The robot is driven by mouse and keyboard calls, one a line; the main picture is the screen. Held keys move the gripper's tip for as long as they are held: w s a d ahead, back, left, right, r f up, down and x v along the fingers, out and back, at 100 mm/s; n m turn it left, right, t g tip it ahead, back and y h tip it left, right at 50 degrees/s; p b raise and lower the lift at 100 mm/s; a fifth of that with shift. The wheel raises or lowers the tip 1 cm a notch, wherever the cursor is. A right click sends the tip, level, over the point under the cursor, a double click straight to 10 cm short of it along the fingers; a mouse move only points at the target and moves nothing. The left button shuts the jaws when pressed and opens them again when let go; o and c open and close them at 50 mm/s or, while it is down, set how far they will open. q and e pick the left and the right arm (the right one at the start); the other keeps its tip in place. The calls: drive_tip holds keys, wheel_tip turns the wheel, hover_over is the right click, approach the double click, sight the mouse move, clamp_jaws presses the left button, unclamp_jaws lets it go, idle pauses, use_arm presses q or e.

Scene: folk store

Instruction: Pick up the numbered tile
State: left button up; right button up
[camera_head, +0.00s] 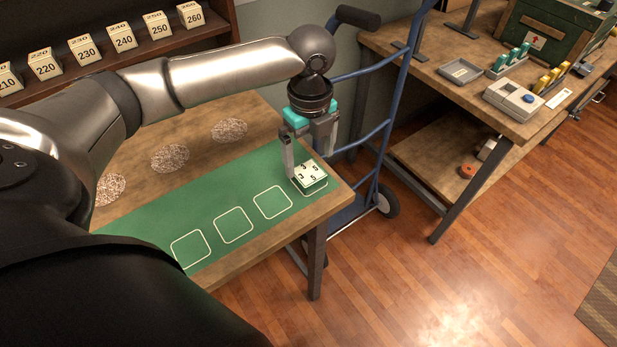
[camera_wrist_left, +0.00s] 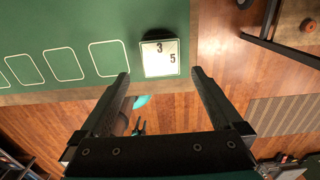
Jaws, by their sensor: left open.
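The numbered tile (camera_head: 310,173) is a small pale block with a green lower edge and black digits on top, among them 3 and 5. It sits at the right end of the green mat (camera_head: 150,229), on the last white outline. In the left wrist view the tile (camera_wrist_left: 160,58) lies ahead of the fingertips. My left gripper (camera_head: 308,160) is open above the tile, pointing down, with a finger at either side in the head view. Its two fingers (camera_wrist_left: 160,75) are wide apart with nothing between them in the wrist view. My right gripper is out of view.
Empty white outlines (camera_head: 233,225) run along the mat. Speckled round patches (camera_head: 170,158) lie on the wooden table behind it. A blue hand truck (camera_head: 385,95) stands just right of the table. A shelf (camera_head: 70,85) with numbered blocks is behind my left arm.

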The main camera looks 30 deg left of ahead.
sight(310, 174)
use_arm(q)
drive_tip(key=shift+f, duration=0.5)
wheel_tip(310, 174, down, 4)
drive_tip(key=shift+w+a+f+b, duration=0.1)
drive_tip(key=shift+f+b, duration=0.15)
drive_tip(key=shift+b, duration=0.6)
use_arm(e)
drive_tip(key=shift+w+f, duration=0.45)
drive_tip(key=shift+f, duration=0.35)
use_arm(q)
drive_tip(key=shift+c, duration=0.2)
drive_tip(key=shift+r, duration=0.1)
drive_tip(key=c, duration=1.5)
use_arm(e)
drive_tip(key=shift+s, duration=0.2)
